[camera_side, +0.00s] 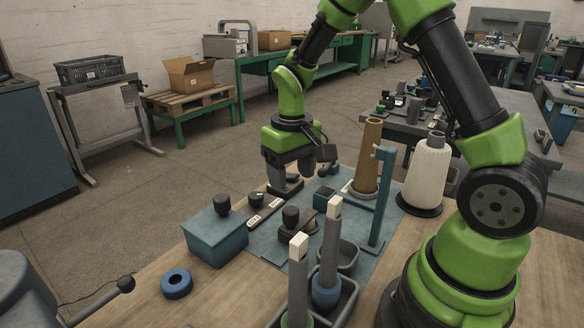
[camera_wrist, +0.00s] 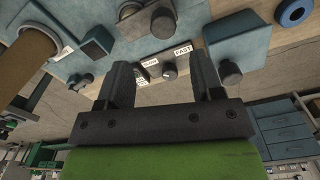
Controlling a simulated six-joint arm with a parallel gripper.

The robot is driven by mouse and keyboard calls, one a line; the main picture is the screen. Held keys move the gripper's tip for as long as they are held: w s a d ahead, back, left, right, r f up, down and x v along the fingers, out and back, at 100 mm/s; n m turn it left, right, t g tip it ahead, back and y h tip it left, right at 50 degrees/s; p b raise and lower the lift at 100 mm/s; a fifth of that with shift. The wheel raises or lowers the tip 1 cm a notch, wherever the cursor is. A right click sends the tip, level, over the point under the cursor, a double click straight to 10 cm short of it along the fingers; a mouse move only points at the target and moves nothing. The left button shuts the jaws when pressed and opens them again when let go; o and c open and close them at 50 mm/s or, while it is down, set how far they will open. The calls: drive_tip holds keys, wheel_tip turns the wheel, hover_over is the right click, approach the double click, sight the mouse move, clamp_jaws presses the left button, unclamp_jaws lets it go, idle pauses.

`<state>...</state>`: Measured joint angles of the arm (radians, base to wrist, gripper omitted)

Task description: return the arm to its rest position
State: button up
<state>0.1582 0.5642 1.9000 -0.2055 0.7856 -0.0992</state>
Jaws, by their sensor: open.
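My gripper (camera_wrist: 167,80) is open in the wrist view, its two dark fingers apart with nothing between them. Past the fingers lies the speed panel (camera_wrist: 168,62) with a dark knob and labels that read SLOW and FAST. In the side view my gripper (camera_side: 287,183) points down over the far side of the blue work plate (camera_side: 270,243). The labelled panel (camera_side: 264,211) lies just left of it. I cannot tell from the pictures whether a fingertip touches anything there.
A brown cone (camera_side: 368,156) stands right of my gripper, near a blue upright post (camera_side: 382,200). A white yarn cone (camera_side: 427,172) stands farther right. A blue box (camera_side: 215,237) with a black knob and a blue ring (camera_side: 177,283) are at the left. Two white-tipped tools stand in front.

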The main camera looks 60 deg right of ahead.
drive_tip(key=shift+r, duration=0.6)
drive_tip(key=shift+r, duration=0.2)
drive_tip(key=s+a+r+t+y, duration=0.1)
drive_tip(key=s+a+r+t, duration=0.2)
drive_tip(key=s+r, duration=0.4)
drive_tip(key=s+a+r+m+t+y, duration=0.1)
drive_tip(key=s+a+r+t, duration=0.3)
drive_tip(key=s+r, duration=0.4)
drive_tip(key=shift+s+a, duration=0.25)
drive_tip(key=shift+s, duration=0.15)
